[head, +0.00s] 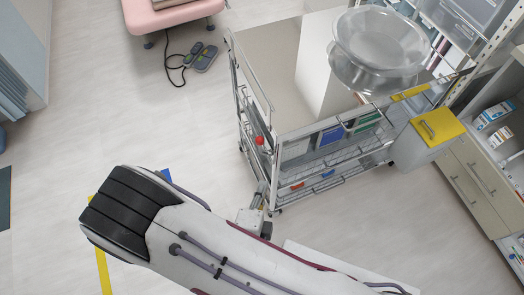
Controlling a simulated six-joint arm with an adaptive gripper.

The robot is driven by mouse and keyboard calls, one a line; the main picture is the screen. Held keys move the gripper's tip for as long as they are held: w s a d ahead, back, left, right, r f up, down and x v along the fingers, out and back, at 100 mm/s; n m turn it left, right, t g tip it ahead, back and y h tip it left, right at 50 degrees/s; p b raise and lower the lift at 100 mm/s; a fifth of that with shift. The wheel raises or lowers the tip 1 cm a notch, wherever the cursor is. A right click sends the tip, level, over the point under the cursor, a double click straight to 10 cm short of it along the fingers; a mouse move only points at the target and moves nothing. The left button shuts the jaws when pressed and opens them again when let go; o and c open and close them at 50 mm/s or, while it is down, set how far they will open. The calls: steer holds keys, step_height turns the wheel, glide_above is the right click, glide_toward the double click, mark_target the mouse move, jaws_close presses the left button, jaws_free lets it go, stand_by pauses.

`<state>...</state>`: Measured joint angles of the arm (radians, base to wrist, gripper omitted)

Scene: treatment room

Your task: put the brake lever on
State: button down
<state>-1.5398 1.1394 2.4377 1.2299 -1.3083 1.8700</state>
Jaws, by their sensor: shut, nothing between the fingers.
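A red knob (260,140) shows at the near left corner of the wire-sided trolley (243,128). It looks like the end of the brake lever, but the rest of the lever is too small to make out, so I cannot tell its position. My arm crosses the lower part of the head view, with its dark elbow at the left. A small grey block (249,220) shows between the arm's upper edge and the trolley's near corner; I cannot tell what it belongs to. I cannot make out my gripper; the arm hides the floor beneath it.
Clear bowls (380,45) stand on the trolley, with folders and bins below. A yellow-topped bin (437,125) and a drawer cabinet (470,178) stand to the right. A pink padded seat (170,14) and a foot pedal (201,57) are at the back. Floor left of the trolley is clear.

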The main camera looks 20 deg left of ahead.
steer(key=s+d+r+t, duration=0.1)
steer(key=s+r+t, duration=0.1)
steer(key=r, duration=0.4)
steer(key=shift+s+m+t, duration=0.3)
steer(key=shift+s+t, duration=0.1)
steer(key=shift+s, duration=0.3)
steer(key=shift+w, duration=0.15)
glide_above(262, 153)
steer(key=s+d, duration=0.1)
steer(key=s, duration=0.2)
steer(key=shift+s+d+f, duration=0.15)
steer(key=shift+d+f, duration=0.05)
steer(key=shift+f, duration=0.85)
